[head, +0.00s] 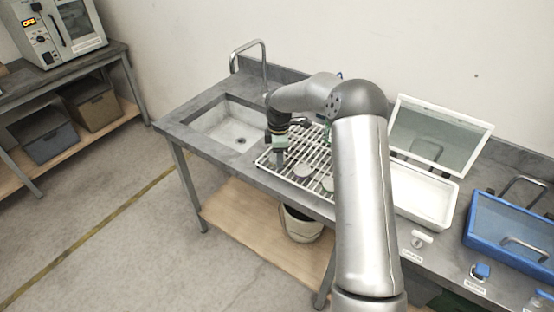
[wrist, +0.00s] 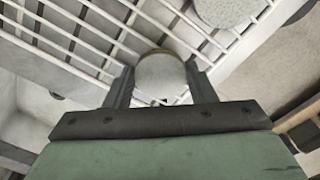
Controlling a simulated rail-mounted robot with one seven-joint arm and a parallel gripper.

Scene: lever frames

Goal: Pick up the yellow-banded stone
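My gripper (head: 279,160) points down over the left part of the white wire rack (head: 263,162). In the wrist view, a pale grey stone (wrist: 161,80) fills the gap between the two dark fingers (wrist: 160,78), which lie against its sides. A thin yellow-brown band shows along its far edge, so it looks like the yellow-banded stone. The rest of it is hidden by my gripper. I cannot tell whether it touches the rack bars. In the head view my gripper hides this stone.
Other pale round stones (head: 302,170) lie on the rack, one close by in the wrist view (wrist: 228,8). A sink (head: 228,125) with a tap is to the left. A white tray (head: 425,197) with a raised clear lid (head: 438,134) and a blue-framed box (head: 510,232) stand to the right.

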